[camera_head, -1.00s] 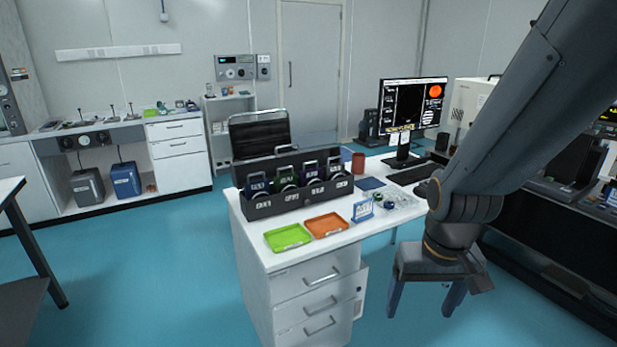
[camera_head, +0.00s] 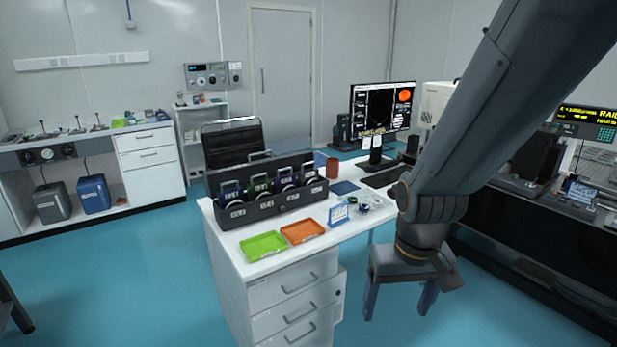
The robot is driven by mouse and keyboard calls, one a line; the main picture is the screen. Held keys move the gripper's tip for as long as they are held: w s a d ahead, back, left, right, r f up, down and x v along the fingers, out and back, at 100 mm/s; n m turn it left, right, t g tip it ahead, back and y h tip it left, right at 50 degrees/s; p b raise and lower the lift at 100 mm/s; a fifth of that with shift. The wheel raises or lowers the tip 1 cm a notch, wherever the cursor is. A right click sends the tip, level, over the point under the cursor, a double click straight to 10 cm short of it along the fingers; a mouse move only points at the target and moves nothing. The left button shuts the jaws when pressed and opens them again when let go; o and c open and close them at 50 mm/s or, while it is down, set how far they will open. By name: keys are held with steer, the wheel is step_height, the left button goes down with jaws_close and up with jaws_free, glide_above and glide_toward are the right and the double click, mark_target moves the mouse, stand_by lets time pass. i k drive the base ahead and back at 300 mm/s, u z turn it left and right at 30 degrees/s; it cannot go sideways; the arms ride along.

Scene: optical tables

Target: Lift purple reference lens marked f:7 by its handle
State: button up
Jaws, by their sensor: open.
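A purple lens (camera_head: 282,179) with a dark handle stands in a slot of the open black case on the white desk. It is among several lenses in a row, with a green one to its left. The labels are too small to read, so I cannot confirm f:7. My gripper (camera_head: 398,300) hangs to the right of and nearer than the desk drawers, fingers pointing down, open and empty. It is well apart from the case.
The black case (camera_head: 265,211) has its lid raised behind. A green tray (camera_head: 264,246) and an orange tray (camera_head: 302,231) lie in front of it. A small blue-framed sign (camera_head: 339,213), a monitor (camera_head: 382,112) and a red-brown cup (camera_head: 333,168) are to the right.

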mark_target(287, 183)
steer(key=u, duration=0.1)
steer(key=i, duration=0.45)
steer(key=u, duration=0.6)
steer(key=i, duration=1.05)
steer(key=u, duration=0.4)
